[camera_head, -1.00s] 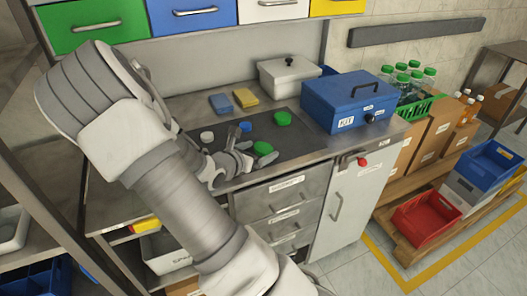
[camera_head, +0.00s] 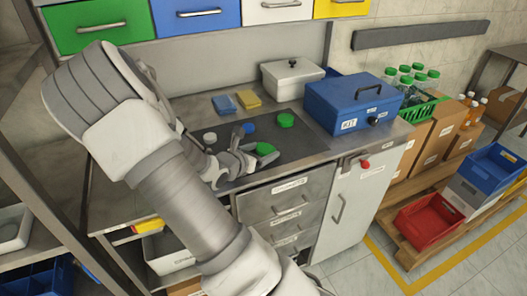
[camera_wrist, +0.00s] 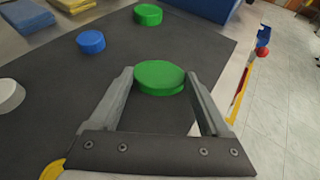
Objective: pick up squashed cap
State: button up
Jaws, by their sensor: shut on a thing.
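The squashed cap is green and looks oval. It lies between my fingertips in the wrist view (camera_wrist: 160,77), with a finger against each side. In the head view the green cap (camera_head: 265,149) shows near the front edge of the dark mat, partly covered by my gripper (camera_head: 254,153). My gripper (camera_wrist: 160,82) is shut on this cap, low over the mat. I cannot tell whether the cap is clear of the mat.
Another green cap (camera_head: 286,120), a blue cap (camera_head: 249,128) and a white cap (camera_head: 210,138) lie on the dark mat (camera_head: 300,145). A yellow piece (camera_wrist: 52,170) shows at the wrist view's lower edge. Sponges (camera_head: 225,103) and a blue kit box (camera_head: 350,103) stand behind.

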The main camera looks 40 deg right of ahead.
jog(key=r, duration=0.1)
jog(key=r+p, duration=0.1)
jog(key=r, duration=0.2)
jog(key=shift+s+d+r, duration=0.1)
jog(key=shift+s+r, duration=0.2)
jog(key=shift+s, duration=0.1)
jog(key=s+d+r+b, duration=0.1)
jog(key=s+r+b, duration=0.2)
jog(key=s+r, duration=0.3)
jog(key=s, duration=0.4)
jog(key=shift+s+d, duration=0.35)
